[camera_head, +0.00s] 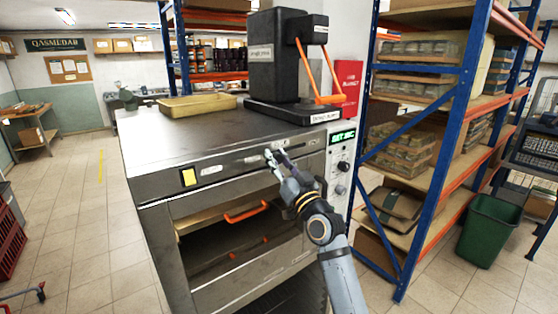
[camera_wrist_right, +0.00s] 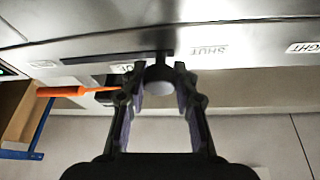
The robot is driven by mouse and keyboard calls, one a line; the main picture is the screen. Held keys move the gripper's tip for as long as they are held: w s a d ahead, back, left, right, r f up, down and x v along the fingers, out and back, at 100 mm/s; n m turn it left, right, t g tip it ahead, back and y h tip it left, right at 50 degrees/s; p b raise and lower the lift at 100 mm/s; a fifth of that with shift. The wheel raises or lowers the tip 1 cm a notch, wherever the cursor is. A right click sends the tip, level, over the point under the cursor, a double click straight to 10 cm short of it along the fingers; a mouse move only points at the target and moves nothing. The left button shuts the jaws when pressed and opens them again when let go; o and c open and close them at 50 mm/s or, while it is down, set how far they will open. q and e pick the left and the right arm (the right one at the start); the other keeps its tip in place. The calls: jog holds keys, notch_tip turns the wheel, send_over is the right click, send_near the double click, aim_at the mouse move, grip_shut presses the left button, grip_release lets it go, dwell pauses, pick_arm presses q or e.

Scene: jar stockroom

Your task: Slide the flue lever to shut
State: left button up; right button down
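The slot also shows in the head view (camera_head: 249,160), where my gripper hides most of the knob. A SHUT label (camera_wrist_right: 208,50) is right of the knob in the wrist view, which looks upside down. Another label (camera_wrist_right: 133,68) is partly hidden by a finger. My right gripper (camera_head: 274,156) reaches the slot. In the wrist view its fingers (camera_wrist_right: 160,80) stand on both sides of the knob and appear to touch it. My left gripper is not in view.
The metal cabinet (camera_head: 175,145) carries a yellow tray (camera_head: 197,105) and a black press (camera_head: 275,60). Below the slot is an open bay with an orange handle (camera_head: 245,212). A blue rack (camera_head: 460,90) and green bin (camera_head: 488,230) stand right.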

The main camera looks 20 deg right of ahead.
jog(key=c, duration=1.3)
grip_release()
jog(key=shift+f, duration=0.15)
jog(key=shift+o, duration=1.4)
jog(key=shift+s+a+r, duration=0.1)
jog(key=shift+a+r, duration=0.1)
jog(key=shift+a, duration=0.1)
jog(key=shift+d+f, duration=0.15)
jog(key=v, duration=1.2)
